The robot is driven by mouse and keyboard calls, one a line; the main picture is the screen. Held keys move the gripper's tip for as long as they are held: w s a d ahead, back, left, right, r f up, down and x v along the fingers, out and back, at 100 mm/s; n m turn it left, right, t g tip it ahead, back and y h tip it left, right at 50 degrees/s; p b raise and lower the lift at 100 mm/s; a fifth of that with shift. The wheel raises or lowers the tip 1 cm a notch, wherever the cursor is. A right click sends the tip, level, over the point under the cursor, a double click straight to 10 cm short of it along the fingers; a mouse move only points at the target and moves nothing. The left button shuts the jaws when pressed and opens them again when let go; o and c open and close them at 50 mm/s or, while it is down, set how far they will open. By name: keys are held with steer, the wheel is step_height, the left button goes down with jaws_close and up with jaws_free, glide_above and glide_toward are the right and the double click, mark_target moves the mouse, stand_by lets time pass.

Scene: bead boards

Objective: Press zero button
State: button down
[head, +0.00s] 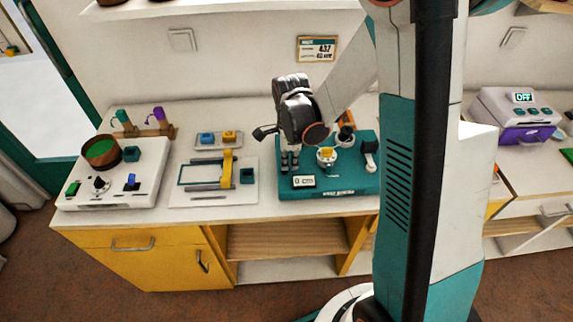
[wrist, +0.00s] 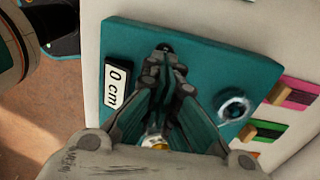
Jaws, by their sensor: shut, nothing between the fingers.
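The teal board (head: 335,190) lies on the counter, and it also fills the middle of the wrist view (wrist: 215,60). Its small white display (head: 303,182) reads "0 cm" and shows in the wrist view (wrist: 118,85) left of my fingers. My gripper (head: 290,168) is shut and empty, pointing down over the board's left part, behind the display. In the wrist view my fingertips (wrist: 164,58) meet at a small dark round piece (wrist: 165,46) near the board's edge. My fingers partly hide it; I cannot tell whether they press it. No zero label is legible.
A yellow-topped knob (head: 326,154) and a black-topped post (head: 370,148) stand on the board, right of my gripper. A white board with a yellow slider (head: 227,170) lies left of it. Farther left is a white board with a round bowl (head: 102,150).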

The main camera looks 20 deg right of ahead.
step_height(320, 180, up, 12)
steer(key=p, duration=0.4)
